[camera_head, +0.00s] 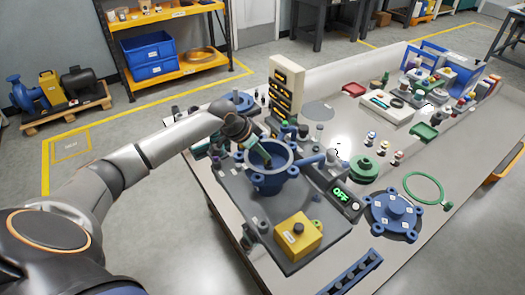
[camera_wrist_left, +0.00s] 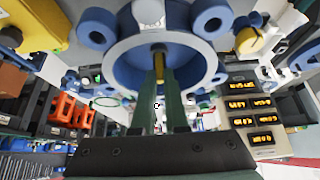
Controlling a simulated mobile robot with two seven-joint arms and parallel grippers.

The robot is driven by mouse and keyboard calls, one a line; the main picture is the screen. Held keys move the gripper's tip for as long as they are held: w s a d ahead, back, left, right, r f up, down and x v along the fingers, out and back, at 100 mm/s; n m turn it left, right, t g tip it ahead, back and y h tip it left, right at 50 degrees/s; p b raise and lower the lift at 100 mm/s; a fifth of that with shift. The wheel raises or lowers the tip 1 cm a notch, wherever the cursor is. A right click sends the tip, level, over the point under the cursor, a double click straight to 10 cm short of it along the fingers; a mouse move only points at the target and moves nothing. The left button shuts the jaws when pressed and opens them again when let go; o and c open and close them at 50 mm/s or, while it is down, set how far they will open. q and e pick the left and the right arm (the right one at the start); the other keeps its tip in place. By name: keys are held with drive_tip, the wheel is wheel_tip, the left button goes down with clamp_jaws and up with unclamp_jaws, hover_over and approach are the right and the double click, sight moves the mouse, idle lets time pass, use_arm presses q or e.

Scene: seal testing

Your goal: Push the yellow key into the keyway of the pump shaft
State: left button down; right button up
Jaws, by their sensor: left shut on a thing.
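The blue pump housing (camera_head: 270,182) with its pale ring rim stands on a dark plate on the bench. My left gripper (camera_head: 258,158) reaches down over the housing's opening. In the left wrist view its two green fingers (camera_wrist_left: 160,82) are shut on the yellow key (camera_wrist_left: 159,68), a narrow strip between them. The key points toward the middle of the blue housing (camera_wrist_left: 118,62). A small dark round end, perhaps the pump shaft (camera_wrist_left: 158,47), shows there. The keyway is hidden, and I cannot tell whether the key touches the shaft. My right gripper is not in view.
A yellow box (camera_head: 297,238) with a black knob stands in front of the housing. A tall cream panel (camera_head: 286,88) stands behind it.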

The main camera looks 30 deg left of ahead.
use_arm(q)
drive_tip(key=shift+f, duration=0.4)
idle(0.3)
drive_tip(key=c, duration=0.9)
unclamp_jaws()
drive_tip(key=shift+o, duration=0.2)
drive_tip(key=shift+r, duration=0.2)
wheel_tip(320, 180, up, 2)
drive_tip(key=p, duration=0.3)
drive_tip(key=shift+r, duration=1.35)
